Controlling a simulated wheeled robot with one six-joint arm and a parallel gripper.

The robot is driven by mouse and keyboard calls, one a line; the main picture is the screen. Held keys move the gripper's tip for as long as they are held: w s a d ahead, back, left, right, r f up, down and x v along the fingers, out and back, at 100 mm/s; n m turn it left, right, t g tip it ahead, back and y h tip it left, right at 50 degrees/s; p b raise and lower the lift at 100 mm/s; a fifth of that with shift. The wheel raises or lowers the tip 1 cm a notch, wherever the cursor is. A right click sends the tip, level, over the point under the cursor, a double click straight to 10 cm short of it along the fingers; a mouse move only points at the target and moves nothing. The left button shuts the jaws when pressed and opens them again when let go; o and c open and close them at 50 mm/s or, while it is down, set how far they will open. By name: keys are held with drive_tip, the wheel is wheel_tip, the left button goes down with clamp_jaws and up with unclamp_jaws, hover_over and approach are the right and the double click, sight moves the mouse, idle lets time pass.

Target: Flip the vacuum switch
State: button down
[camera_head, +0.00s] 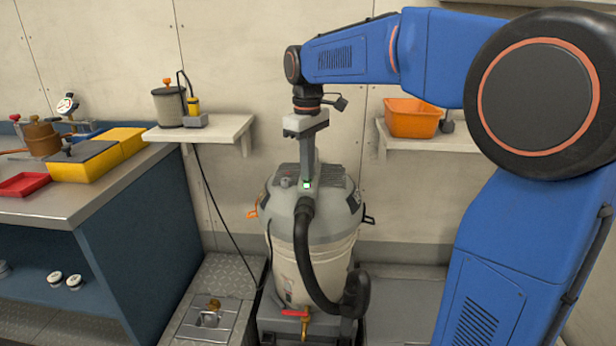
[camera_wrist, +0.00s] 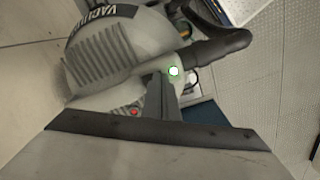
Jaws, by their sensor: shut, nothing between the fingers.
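The vacuum (camera_head: 330,205) is a grey-topped, cream-bodied canister standing upright in the middle of the head view. Its ribbed grey lid, labelled VACUUM, fills the upper left of the wrist view (camera_wrist: 120,60). A small white square, apparently the switch (camera_head: 307,185), shows on the lid's front; in the wrist view it is a bright white spot with a green edge (camera_wrist: 173,71). My gripper (camera_head: 307,176) points down over the lid, shut and empty, its tips right beside the white spot. Whether they touch it, I cannot tell. In the wrist view the fingers (camera_wrist: 165,86) hide part of the lid.
A black hose (camera_head: 315,265) runs down the vacuum's front. A shelf (camera_head: 235,128) with a grey pot is on the left wall; an orange bin (camera_head: 412,117) sits on the right shelf. A workbench (camera_head: 60,207) stands at left. A red-handled tap (camera_head: 296,313) is low in front.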

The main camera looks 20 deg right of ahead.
wheel_tip(320, 180, up, 7)
idle(1.0)
drive_tip(key=s+d+f+m+t, duration=0.2)
drive_tip(key=s+f, duration=0.8)
drive_tip(key=s, duration=0.5)
drive_tip(key=s+d+f+m+t, duration=0.2)
drive_tip(key=s+d+f+m, duration=0.3)
drive_tip(key=s+f, duration=0.5)
drive_tip(key=s, duration=0.5)
drive_tip(key=shift+t, duration=0.4)
